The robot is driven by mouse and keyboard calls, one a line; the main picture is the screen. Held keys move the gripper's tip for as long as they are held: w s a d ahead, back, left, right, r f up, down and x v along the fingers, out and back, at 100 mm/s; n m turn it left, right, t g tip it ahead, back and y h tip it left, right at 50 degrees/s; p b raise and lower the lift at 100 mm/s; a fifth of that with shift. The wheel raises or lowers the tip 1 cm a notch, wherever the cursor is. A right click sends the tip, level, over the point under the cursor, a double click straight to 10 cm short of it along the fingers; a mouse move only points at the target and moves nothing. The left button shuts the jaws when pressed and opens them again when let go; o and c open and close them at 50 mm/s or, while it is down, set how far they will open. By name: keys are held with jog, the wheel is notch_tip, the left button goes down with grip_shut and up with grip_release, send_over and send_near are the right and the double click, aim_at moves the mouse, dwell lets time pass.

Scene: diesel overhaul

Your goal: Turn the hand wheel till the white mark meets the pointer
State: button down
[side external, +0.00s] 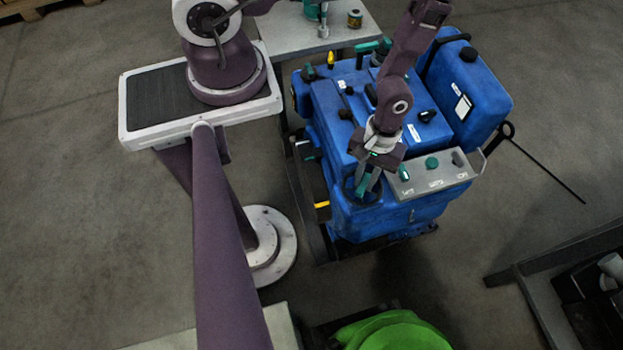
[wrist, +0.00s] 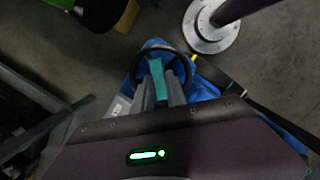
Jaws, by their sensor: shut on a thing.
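The hand wheel (wrist: 187,67) shows as a dark ring at the end of the blue engine in the wrist view. In the side view its dark rim (side external: 377,193) is partly hidden under my gripper. My gripper (wrist: 161,88) is shut on a teal grip (wrist: 157,78) that stands over the wheel. In the side view my gripper (side external: 366,182) points down at the engine's near end. A small yellow piece (side external: 322,205) sits left of the wheel, also in the wrist view (wrist: 193,58); I cannot tell whether it is the pointer. I cannot make out the white mark.
The blue engine (side external: 345,100) carries several knobs and levers on top. A grey panel (side external: 436,177) with teal knobs lies right of my gripper. A blue tank (side external: 470,95) stands behind it. A green object (side external: 392,332) is at the front. Floor lies clear between.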

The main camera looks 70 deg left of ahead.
jog(key=m, duration=0.3)
jog(key=m+y, duration=0.1)
jog(key=m, duration=0.2)
jog(key=shift+w+d+g, duration=0.1)
jog(key=shift+d+g, duration=0.1)
jog(key=shift+g, duration=0.1)
jog(key=m+y, duration=0.1)
jog(key=m, duration=0.4)
jog(key=shift+d, duration=0.1)
jog(key=m, duration=0.3)
jog(key=shift+d+y, duration=0.15)
jog(key=shift+y, duration=0.15)
jog(key=m, duration=0.2)
jog(key=shift+m, duration=0.3)
jog(key=m, duration=0.2)
jog(key=m+y, duration=0.1)
jog(key=shift+s+d+m+t, duration=0.1)
jog(key=shift+s+m+t, duration=0.1)
jog(key=shift+m+t, duration=0.2)
jog(key=m+t, duration=0.1)
jog(key=m, duration=0.5)
jog(key=shift+s, duration=0.15)
jog(key=c, duration=1.4)
grip_release()
jog(key=shift+o, duration=0.2)
jog(key=shift+r, duration=0.15)
